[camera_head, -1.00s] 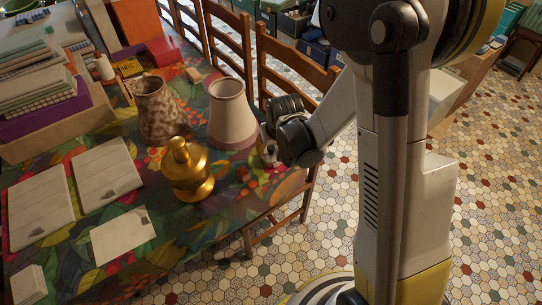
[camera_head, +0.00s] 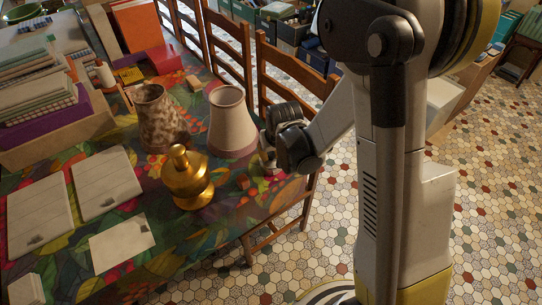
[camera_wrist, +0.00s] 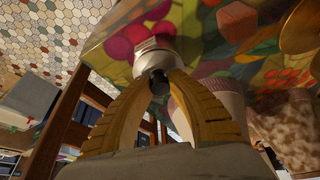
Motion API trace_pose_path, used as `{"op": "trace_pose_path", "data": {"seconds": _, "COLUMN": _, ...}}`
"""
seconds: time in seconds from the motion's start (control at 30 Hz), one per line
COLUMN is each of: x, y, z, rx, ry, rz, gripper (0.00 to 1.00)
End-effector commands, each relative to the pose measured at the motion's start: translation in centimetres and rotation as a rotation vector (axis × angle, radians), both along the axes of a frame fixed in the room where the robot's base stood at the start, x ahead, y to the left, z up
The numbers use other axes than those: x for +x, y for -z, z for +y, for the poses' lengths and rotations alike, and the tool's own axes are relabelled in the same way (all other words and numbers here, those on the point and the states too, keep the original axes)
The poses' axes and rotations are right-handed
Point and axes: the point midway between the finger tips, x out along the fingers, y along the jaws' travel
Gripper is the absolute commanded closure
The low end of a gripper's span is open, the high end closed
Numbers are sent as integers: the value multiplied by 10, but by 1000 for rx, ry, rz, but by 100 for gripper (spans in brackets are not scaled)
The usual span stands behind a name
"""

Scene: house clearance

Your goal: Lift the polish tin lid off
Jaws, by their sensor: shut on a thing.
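A small silvery round tin (camera_wrist: 154,46) shows just beyond my fingertips in the wrist view, above the patterned tablecloth. My gripper (camera_wrist: 158,82) has its two yellow fingers closed in on a small dark piece at the tin's near end, seemingly part of the polish tin lid. I cannot tell whether the lid is apart from the tin. In the head view my gripper (camera_head: 268,151) is low over the table's right edge, right of the pale vase. The tin is mostly hidden there by my gripper and wrist.
The pale vase (camera_head: 232,122), a brown mottled vase (camera_head: 158,120) and a gold lidded jar (camera_head: 186,180) stand left of my gripper. Wooden chairs (camera_head: 285,70) line the table's far side. Flat pale panels (camera_head: 105,182) lie on the tablecloth (camera_head: 165,250).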

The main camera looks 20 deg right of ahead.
Motion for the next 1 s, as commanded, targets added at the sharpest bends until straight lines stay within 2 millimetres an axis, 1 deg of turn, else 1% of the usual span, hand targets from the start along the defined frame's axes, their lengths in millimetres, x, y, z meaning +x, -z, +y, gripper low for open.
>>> {"op": "trace_pose_path", "data": {"seconds": 0.03, "x": 0, "y": -9, "z": 0, "rx": 0, "ry": 0, "rz": 0, "gripper": 100}}
{"op": "trace_pose_path", "data": {"seconds": 0.17, "x": 0, "y": -32, "z": 0, "rx": 0, "ry": 0, "rz": 0, "gripper": 100}}
{"op": "trace_pose_path", "data": {"seconds": 0.2, "x": -1, "y": -40, "z": 0, "rx": 0, "ry": 0, "rz": 0, "gripper": 100}}
{"op": "trace_pose_path", "data": {"seconds": 0.27, "x": -7, "y": -45, "z": -14, "rx": 0, "ry": 5, "rz": 1, "gripper": 100}}
{"op": "trace_pose_path", "data": {"seconds": 0.5, "x": -33, "y": -79, "z": -65, "rx": 0, "ry": 7, "rz": 0, "gripper": 100}}
{"op": "trace_pose_path", "data": {"seconds": 0.6, "x": -41, "y": -90, "z": -82, "rx": 0, "ry": 6, "rz": 0, "gripper": 100}}
{"op": "trace_pose_path", "data": {"seconds": 0.7, "x": -47, "y": -97, "z": -94, "rx": 0, "ry": 4, "rz": 0, "gripper": 100}}
{"op": "trace_pose_path", "data": {"seconds": 0.8, "x": -51, "y": -100, "z": -101, "rx": 0, "ry": 2, "rz": 0, "gripper": 100}}
{"op": "trace_pose_path", "data": {"seconds": 1.0, "x": -53, "y": -102, "z": -105, "rx": 0, "ry": 0, "rz": 0, "gripper": 100}}
